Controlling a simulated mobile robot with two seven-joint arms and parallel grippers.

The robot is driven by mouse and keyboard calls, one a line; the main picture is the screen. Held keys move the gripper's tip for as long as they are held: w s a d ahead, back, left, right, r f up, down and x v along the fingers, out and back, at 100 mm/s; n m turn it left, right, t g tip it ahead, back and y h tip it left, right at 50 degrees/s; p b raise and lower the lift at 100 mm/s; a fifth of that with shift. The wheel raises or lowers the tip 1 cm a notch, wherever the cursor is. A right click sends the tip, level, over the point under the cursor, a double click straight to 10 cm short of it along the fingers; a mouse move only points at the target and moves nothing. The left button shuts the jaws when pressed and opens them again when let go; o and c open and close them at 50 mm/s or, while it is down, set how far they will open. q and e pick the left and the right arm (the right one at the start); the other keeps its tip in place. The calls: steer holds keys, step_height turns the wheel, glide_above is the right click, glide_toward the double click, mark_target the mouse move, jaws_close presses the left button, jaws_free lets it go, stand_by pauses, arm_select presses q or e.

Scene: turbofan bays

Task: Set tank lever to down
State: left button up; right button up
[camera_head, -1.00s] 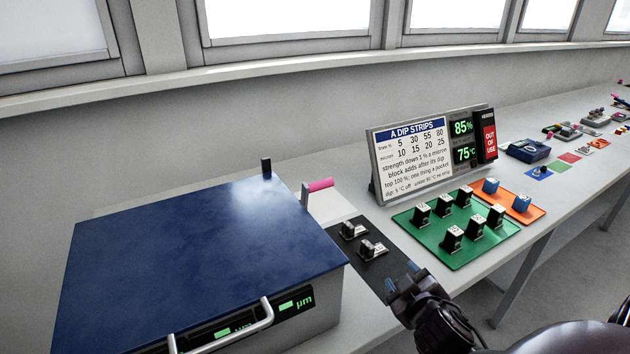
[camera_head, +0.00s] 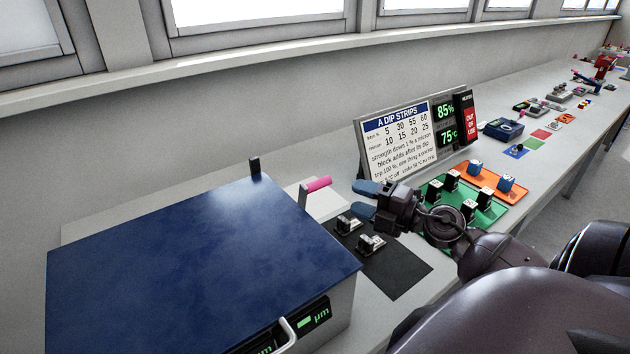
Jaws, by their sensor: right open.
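The tank (camera_head: 335,312) is a grey box with a broad dark blue lid (camera_head: 190,260), at the lower left. The lever (camera_head: 318,184) has a pink handle that sticks out to the right from a thin grey arm at the tank's far right corner. The handle sits high, near lid level. My right gripper (camera_head: 364,198) is open and empty, with two blue fingertips pointing left towards the lever. It is to the right of the pink handle, with a gap between them. My left gripper is out of view.
A black mat (camera_head: 396,272) with two small metal-topped blocks lies beside the tank. A sign board (camera_head: 398,140) stands behind my right gripper. A green mat (camera_head: 484,220) with several blocks is partly hidden by my right arm. An orange mat (camera_head: 513,194) lies beyond.

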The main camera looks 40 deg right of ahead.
mark_target(325, 185)
steer(key=p+x, duration=0.2)
steer(key=x, duration=0.6)
steer(key=shift+w+a, duration=0.1)
steer(key=shift+w, duration=0.15)
steer(key=shift+x, duration=0.8)
jaws_close()
